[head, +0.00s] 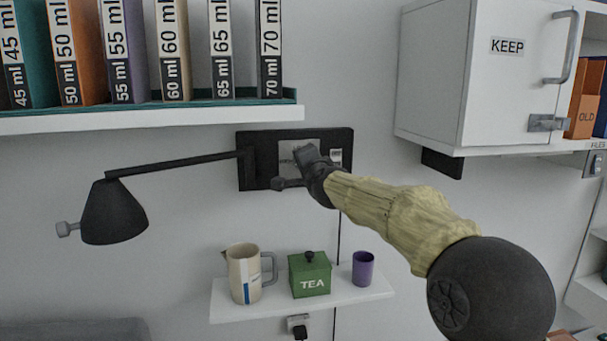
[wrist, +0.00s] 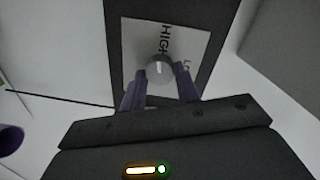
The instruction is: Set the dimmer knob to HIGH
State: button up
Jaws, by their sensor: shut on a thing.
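The dimmer knob (wrist: 160,70) is a small round grey knob with a white pointer line, on a pale plate (wrist: 135,40) in the wrist view. The pointer runs roughly up the picture, towards the word HIGH above the knob. A second label, partly hidden and starting "LO", is to the right. My gripper (wrist: 160,80) is shut on the knob, with one dark purple finger on each side. In the head view my gripper (head: 305,160) is against the dark wall panel (head: 255,140) and hides the knob.
A black lamp (head: 115,212) reaches left from the panel. A shelf of binders (head: 165,120) is above. A lower shelf (head: 340,297) holds a jug (head: 243,275), a green TEA box (head: 309,276) and a purple cup (head: 363,268). A white KEEP cabinet (head: 480,85) hangs at right.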

jog(key=shift+f+m+b, duration=0.1)
jog(key=shift+m+b, duration=0.4)
jog(key=shift+m, duration=0.4)
jog(key=o, duration=1)
jog(key=b+v, duration=1)
jog(key=v, duration=0.7)
jog(key=shift+s+d+f, duration=0.1)
jog(key=shift+d+f, duration=0.05)
jog(key=shift+d, duration=0.05)
